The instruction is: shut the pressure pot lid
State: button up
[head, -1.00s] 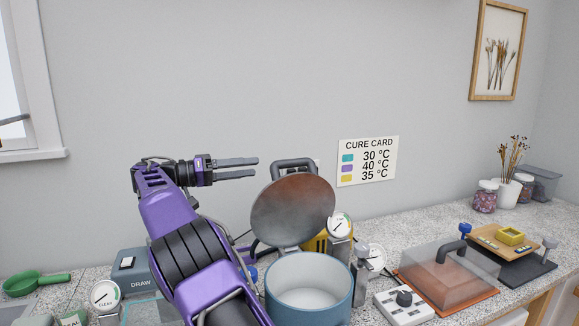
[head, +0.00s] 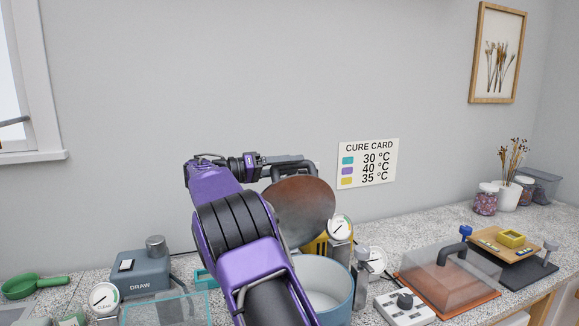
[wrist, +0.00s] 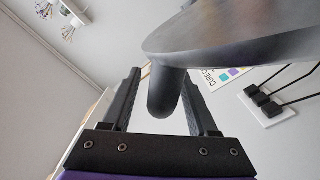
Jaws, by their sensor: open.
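The pressure pot (head: 338,290) is a blue round pot with a pale inside, standing on the counter partly behind my arm. Its round metal lid (head: 308,212) stands raised and tilted back above the pot's rear side. My gripper (head: 288,170) is at the lid's upper edge, beside its dark handle. In the wrist view, the fingers of my gripper (wrist: 160,76) are open, one on either side of the dark rounded handle bar (wrist: 165,95). The lid's edge (wrist: 230,40) spreads across the upper right there. I cannot tell whether a finger touches the bar.
A gauge (head: 340,228) and a grey cylinder stand right of the pot. A white control box (head: 403,308) and a clear cover (head: 450,268) lie further right. The DRAW box (head: 140,275) is left of my arm.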

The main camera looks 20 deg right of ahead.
grip_shut()
dwell(1.4)
